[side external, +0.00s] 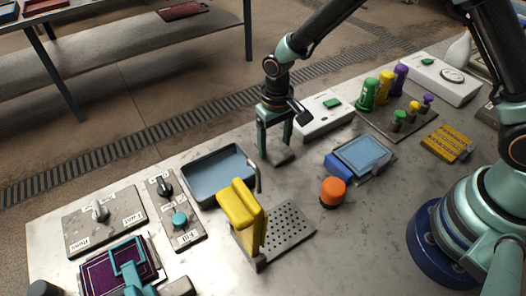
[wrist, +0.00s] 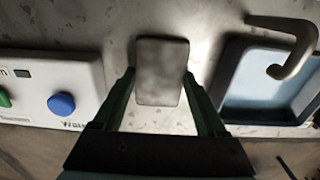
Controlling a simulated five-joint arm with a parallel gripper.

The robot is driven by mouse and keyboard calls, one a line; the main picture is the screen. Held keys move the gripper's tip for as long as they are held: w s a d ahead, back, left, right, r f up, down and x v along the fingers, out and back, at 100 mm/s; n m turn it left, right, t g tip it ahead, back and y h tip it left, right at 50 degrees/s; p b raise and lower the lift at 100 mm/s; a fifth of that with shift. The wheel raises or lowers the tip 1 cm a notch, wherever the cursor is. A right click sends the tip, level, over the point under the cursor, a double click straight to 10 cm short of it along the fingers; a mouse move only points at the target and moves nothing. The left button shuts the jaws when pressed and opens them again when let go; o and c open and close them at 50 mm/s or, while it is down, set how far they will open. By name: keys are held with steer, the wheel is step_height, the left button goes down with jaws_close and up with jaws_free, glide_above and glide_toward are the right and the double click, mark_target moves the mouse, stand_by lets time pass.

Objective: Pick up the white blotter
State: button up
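A pale grey, mottled rectangular block, which I take to be the white blotter, lies under my gripper (side external: 275,152) on the table in the side external view (side external: 281,158). In the wrist view the block (wrist: 161,74) shows between the two green fingers of my gripper (wrist: 159,74). The gripper points down and is open, with one finger on each side of the block. Whether the fingers touch its sides cannot be told. The block's far part is partly hidden by the fingers in the side view.
A blue-grey basin (side external: 218,172) with a hooked spout (wrist: 290,50) stands close on one side. A white panel with buttons (side external: 323,117) stands close on the other. A yellow piece (side external: 240,208), a perforated plate (side external: 285,232) and an orange knob (side external: 333,191) are nearer the front.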

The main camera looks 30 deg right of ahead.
mark_target(275, 146)
steer(key=c, duration=0.5)
steer(key=shift+o, duration=0.2)
steer(key=shift+r, duration=0.15)
step_height(275, 146, up, 20)
steer(key=o, duration=0.8)
steer(key=c, duration=0.7)
steer(key=s+d, duration=0.2)
steer(key=d, duration=0.3)
steer(key=s+d+f, duration=0.1)
steer(key=s+d, duration=0.1)
steer(key=d, duration=0.3)
steer(key=s+d+f, duration=0.1)
steer(key=s+d, duration=0.1)
steer(key=d, duration=0.3)
steer(key=shift+s+f, duration=0.2)
steer(key=shift+s, duration=0.2)
steer(key=shift+c, duration=0.2)
